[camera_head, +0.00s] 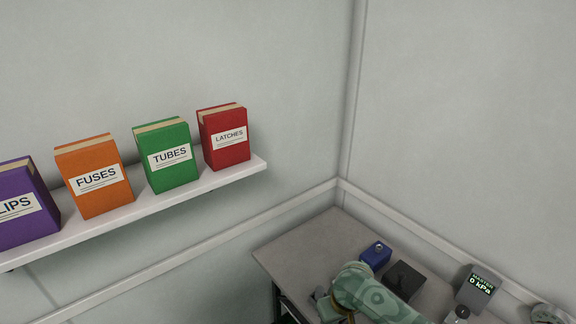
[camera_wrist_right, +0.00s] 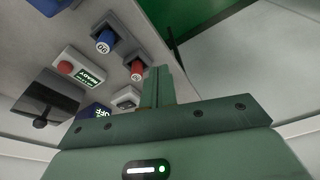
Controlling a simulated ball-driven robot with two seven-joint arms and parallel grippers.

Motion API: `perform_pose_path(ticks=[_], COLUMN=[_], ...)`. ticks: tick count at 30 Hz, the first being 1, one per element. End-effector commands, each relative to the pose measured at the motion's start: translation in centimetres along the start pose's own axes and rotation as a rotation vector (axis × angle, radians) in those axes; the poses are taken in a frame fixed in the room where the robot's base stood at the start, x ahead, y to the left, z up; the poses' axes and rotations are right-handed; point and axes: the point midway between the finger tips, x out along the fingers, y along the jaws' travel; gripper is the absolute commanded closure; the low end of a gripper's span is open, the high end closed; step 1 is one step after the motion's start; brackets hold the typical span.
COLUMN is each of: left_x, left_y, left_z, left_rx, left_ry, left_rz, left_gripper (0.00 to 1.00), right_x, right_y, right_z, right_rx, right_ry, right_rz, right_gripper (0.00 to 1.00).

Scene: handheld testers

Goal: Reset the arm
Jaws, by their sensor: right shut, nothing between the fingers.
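My right arm (camera_head: 370,292) is pale green and enters the head view at the bottom right, over the grey table (camera_head: 305,243). Its gripper fingers cannot be made out clearly in the head view. In the right wrist view my right gripper (camera_wrist_right: 159,78) has its two green fingers together, with nothing between them. The fingers reach over the table devices in the picture, apparently apart from them. My left arm and gripper are in neither view.
In the wrist view are a red button with a READY screen (camera_wrist_right: 82,72), a black-levered box (camera_wrist_right: 46,104), blue (camera_wrist_right: 104,42) and red (camera_wrist_right: 137,70) cylinders. The head view shows a blue box (camera_head: 376,254), a kPa display (camera_head: 478,286) and a wall shelf (camera_head: 150,211) with labelled boxes.

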Motion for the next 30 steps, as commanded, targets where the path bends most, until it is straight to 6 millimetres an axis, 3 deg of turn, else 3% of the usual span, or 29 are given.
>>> perform_pose_path(ticks=[7,12,14,21,30], left_x=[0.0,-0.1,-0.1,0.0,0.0], left_y=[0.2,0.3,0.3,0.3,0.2], left_z=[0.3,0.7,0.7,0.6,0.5], left_rx=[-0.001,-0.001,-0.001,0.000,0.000], left_ry=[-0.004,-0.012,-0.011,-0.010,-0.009], left_rz=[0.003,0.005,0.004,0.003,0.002], left_gripper=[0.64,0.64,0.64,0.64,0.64], right_x=[-0.5,-2.7,-3.9,-9.7,-15.7], right_y=[-3.8,-4.2,-3.3,2.8,8.5], right_z=[3.7,7.2,8.8,15.6,22.0], right_rx=[-0.151,-0.243,-0.266,-0.318,-0.357], right_ry=[0.094,0.199,0.232,0.260,0.180], right_rz=[-0.035,0.010,0.056,0.308,0.550], right_gripper=[1.00,1.00,1.00,1.00,1.00])
